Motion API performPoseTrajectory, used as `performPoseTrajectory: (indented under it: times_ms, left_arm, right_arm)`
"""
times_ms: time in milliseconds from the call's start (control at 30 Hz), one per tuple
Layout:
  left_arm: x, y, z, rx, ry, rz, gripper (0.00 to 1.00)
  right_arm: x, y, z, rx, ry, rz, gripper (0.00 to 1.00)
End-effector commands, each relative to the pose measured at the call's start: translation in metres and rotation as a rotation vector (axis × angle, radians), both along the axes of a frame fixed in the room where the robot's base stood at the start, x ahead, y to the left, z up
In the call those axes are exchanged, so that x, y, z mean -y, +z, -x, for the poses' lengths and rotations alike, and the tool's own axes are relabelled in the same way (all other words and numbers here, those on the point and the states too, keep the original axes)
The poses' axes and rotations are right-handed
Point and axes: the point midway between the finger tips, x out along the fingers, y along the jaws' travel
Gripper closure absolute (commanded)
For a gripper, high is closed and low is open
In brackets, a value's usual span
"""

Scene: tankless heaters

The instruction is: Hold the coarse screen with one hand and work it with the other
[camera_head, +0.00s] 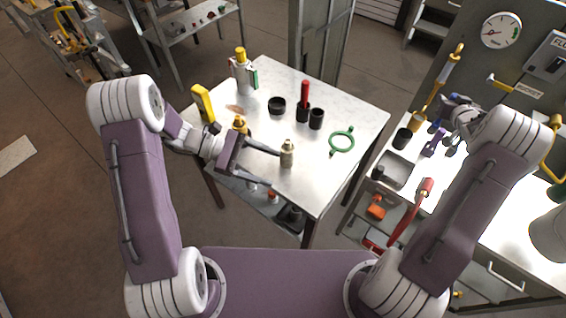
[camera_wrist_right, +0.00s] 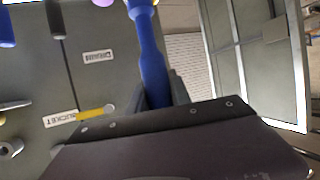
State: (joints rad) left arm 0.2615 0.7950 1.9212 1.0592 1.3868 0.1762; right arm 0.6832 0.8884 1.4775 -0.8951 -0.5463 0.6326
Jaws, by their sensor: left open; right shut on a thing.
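I cannot tell for sure which object is the coarse screen. A small beige-grey cylinder with a narrower top (camera_head: 287,153) stands upright on the near part of the white table (camera_head: 345,115). My left gripper (camera_head: 274,170) is open just left of it, with one fingertip close to the cylinder; I cannot tell whether they touch. My right gripper (camera_wrist_right: 160,98) is shut on a blue-handled tool (camera_wrist_right: 152,60), which rises between its fingers in the right wrist view. The tool's far end is cut off at the top.
The white table also holds a green ring (camera_head: 341,141), dark cups (camera_head: 316,119), a red-handled tool (camera_head: 304,92) and a yellow-topped bottle (camera_head: 243,75). The right-hand bench carries a grey tray (camera_head: 394,170) and a red-handled tool (camera_head: 408,212). A panel with a gauge (camera_head: 501,30) stands behind.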

Motion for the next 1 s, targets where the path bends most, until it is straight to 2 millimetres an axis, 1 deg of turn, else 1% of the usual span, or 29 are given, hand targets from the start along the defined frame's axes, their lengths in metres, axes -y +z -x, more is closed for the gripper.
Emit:
performPoseTrajectory:
  times_ms: [33,100,133,233,333,467,800,867,933,967,1000]
  left_arm:
    - [-0.008,-0.023,-0.019,-0.052,0.088,0.085,0.3]
    - [-0.021,-0.04,-0.04,-0.103,0.199,0.189,0.3]
    - [-0.027,-0.048,-0.048,-0.12,0.241,0.225,0.3]
    - [-0.045,-0.071,-0.064,-0.163,0.351,0.316,0.3]
    - [-0.057,-0.085,-0.072,-0.185,0.416,0.368,0.3]
    - [-0.062,-0.091,-0.075,-0.195,0.446,0.393,0.3]
    - [-0.062,-0.09,-0.075,-0.195,0.444,0.391,0.3]
    - [-0.062,-0.09,-0.075,-0.195,0.444,0.391,0.3]
    - [-0.062,-0.09,-0.075,-0.195,0.444,0.39,0.3]
    - [-0.062,-0.09,-0.075,-0.195,0.444,0.39,0.3]
    - [-0.062,-0.09,-0.075,-0.195,0.444,0.39,0.3]
  right_arm:
    - [0.0,-0.015,0.0,0.0,0.0,0.0,1.0]
    - [0.0,-0.023,0.0,0.0,0.0,0.0,1.0]
    - [0.0,-0.025,0.0,0.0,0.0,0.0,1.0]
    - [0.0,-0.032,0.0,0.001,0.0,0.0,1.0]
    - [0.0,-0.036,0.0,0.001,0.0,0.0,1.0]
    - [0.0,-0.036,0.0,0.001,0.0,0.0,1.0]
    - [-0.002,-0.035,-0.001,0.001,0.004,0.001,1.0]
    - [-0.008,-0.031,-0.004,0.001,0.017,0.002,1.0]
    - [-0.023,-0.023,-0.011,0.002,0.045,0.003,1.0]
    - [-0.032,-0.019,-0.015,0.003,0.064,0.005,1.0]
    - [-0.047,-0.012,-0.021,0.003,0.091,0.003,1.0]
